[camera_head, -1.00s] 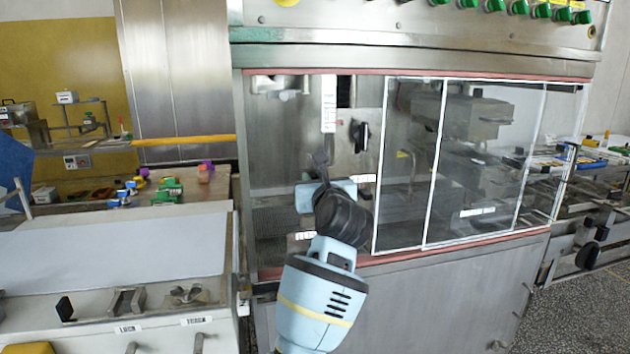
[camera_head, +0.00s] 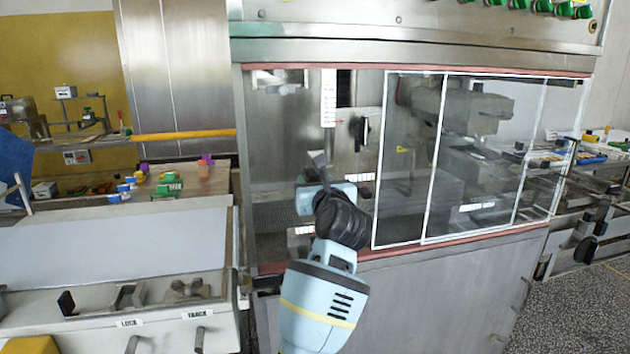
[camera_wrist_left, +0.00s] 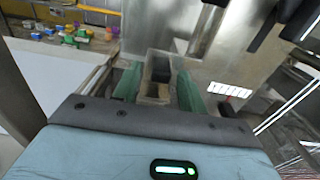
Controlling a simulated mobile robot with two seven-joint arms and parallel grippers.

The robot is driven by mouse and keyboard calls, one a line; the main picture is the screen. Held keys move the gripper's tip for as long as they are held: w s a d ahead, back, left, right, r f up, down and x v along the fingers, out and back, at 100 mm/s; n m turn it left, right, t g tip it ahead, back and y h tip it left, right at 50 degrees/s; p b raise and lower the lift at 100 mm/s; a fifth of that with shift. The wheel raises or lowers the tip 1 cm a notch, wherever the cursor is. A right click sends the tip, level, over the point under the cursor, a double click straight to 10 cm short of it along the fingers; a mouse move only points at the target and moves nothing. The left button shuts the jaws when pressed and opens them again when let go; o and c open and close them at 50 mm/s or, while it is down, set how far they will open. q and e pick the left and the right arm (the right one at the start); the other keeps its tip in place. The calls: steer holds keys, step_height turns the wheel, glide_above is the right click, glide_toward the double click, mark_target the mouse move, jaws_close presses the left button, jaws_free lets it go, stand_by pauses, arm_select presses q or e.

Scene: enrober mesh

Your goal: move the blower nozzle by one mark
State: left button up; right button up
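A white scale strip with marks (camera_head: 328,98) stands upright on the back wall inside the machine, beside a dark slot (camera_head: 345,88). A black knob (camera_head: 361,131) is to its right. I cannot pick out the blower nozzle for sure. My left gripper (camera_head: 318,160) reaches through the open left part of the window, below the scale and apart from it in the picture. In the left wrist view its green fingers (camera_wrist_left: 158,88) stand apart, with a grey hollow block (camera_wrist_left: 157,62) between them. I cannot tell whether they touch it. My right gripper is out of view.
Clear sliding panels with white frames (camera_head: 424,160) cover the right part of the window. A reddish sill (camera_head: 450,243) runs below. A light-topped bench (camera_head: 110,245) stands at left, with small coloured blocks (camera_head: 166,185) behind it. Green knobs (camera_head: 542,6) line the top.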

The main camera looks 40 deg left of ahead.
arm_select(q)
steer(key=shift+r, duration=0.1)
steer(key=v, duration=0.7)
steer(key=shift+s+d+b, duration=0.25)
steer(key=shift+s+b, duration=0.05)
stand_by(0.3)
